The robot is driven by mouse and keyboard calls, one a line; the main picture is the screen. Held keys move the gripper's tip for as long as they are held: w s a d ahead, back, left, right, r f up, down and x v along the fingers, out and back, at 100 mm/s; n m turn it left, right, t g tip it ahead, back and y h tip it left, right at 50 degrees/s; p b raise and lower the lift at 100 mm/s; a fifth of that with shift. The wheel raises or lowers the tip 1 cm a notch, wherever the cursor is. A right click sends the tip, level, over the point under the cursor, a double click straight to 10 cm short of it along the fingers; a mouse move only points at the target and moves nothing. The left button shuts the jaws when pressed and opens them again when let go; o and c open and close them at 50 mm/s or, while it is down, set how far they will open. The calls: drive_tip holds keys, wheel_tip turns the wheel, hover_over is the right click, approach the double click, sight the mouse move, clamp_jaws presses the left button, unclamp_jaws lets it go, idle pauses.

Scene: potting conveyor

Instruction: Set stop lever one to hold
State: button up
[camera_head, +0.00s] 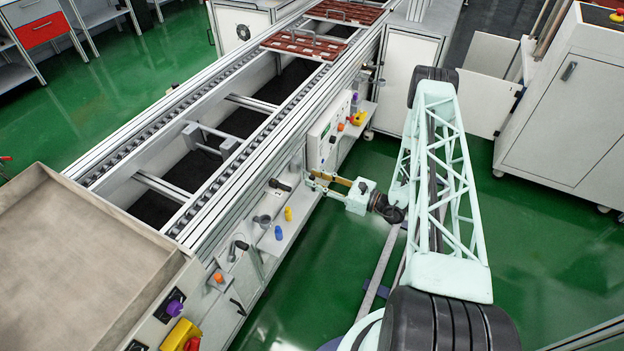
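My gripper (312,180) reaches left from its pale mint body (360,195) to the side of the conveyor. Its fingertips are close to the edge of a white control panel (322,137). A brown-yellow strip (338,180) shows along the fingers. The fingertips are too small to tell whether they are open or shut, or touch anything. Along the conveyor's side are a dark handle (279,185) just left of the gripper and a black-tipped lever (240,245) farther down. No readable label shows which is stop lever one.
The roller conveyor (215,180) runs diagonally, with red-brown trays (305,45) at its far end. A shelf holds a blue bottle (279,232) and a yellow one (288,214). A beige tray table (75,270) is lower left. Green floor (310,285) is open beside the conveyor; white cabinets (565,115) stand right.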

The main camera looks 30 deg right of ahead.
drive_tip(key=shift+w+a, duration=0.4)
drive_tip(key=shift+w, duration=0.15)
drive_tip(key=shift+c, duration=0.8)
clamp_jaws()
